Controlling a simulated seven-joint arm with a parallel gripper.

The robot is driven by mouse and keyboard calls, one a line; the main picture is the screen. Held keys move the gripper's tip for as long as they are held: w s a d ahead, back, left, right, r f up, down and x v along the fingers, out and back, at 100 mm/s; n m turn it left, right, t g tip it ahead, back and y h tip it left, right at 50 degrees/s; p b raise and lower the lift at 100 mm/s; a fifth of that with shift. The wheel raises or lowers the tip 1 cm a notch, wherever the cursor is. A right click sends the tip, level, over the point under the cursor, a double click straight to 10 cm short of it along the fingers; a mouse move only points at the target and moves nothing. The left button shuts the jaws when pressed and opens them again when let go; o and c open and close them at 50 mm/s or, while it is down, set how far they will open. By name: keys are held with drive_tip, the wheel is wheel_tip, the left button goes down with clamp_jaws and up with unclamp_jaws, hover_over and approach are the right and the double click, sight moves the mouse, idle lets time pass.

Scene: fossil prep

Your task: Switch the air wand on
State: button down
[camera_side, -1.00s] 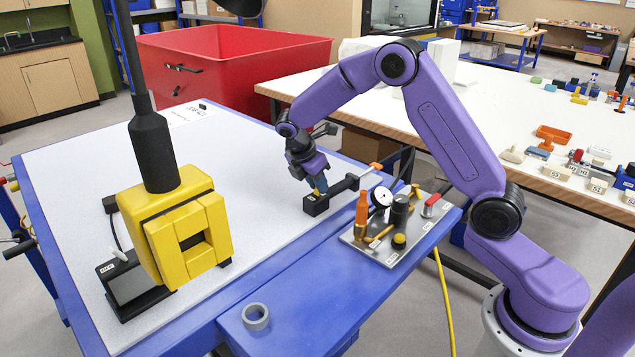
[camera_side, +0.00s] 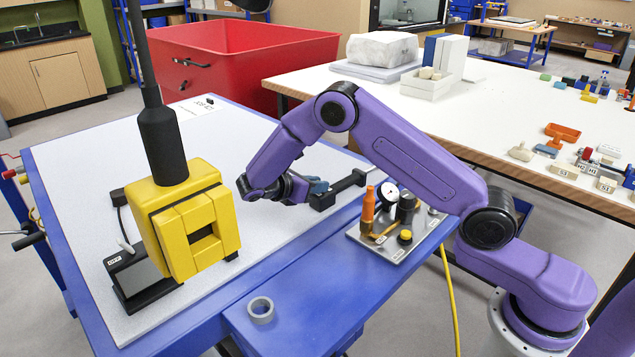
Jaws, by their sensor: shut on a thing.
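My gripper (camera_side: 310,187) is low over the pale bench top, turned nearly sideways and pointing right. It is shut on a small blue part, which I take for the air wand's handle (camera_side: 319,186). My wrist and fingers hide most of the wand, so its tube and any switch on it cannot be made out. The black cradle (camera_side: 345,186) lies just right of the gripper; I cannot tell whether the wand touches it. The grey fittings plate (camera_side: 375,249) on the blue bench edge carries an orange-topped fitting (camera_side: 368,206), a round gauge (camera_side: 387,194) and a yellow knob (camera_side: 405,236).
A grey ring (camera_side: 261,310) lies on the blue front edge. A yellow hose (camera_side: 450,295) hangs below the plate.

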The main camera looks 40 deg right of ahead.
drive_tip(key=shift+a+f+h, duration=0.1)
drive_tip(key=shift+a+h, duration=0.05)
drive_tip(key=shift+h, duration=0.35)
drive_tip(key=c, duration=1)
unclamp_jaws()
drive_tip(key=v, duration=1.7)
drive_tip(key=shift+a+f, duration=0.2)
drive_tip(key=shift+a, duration=0.05)
drive_tip(key=shift+w, duration=0.1)
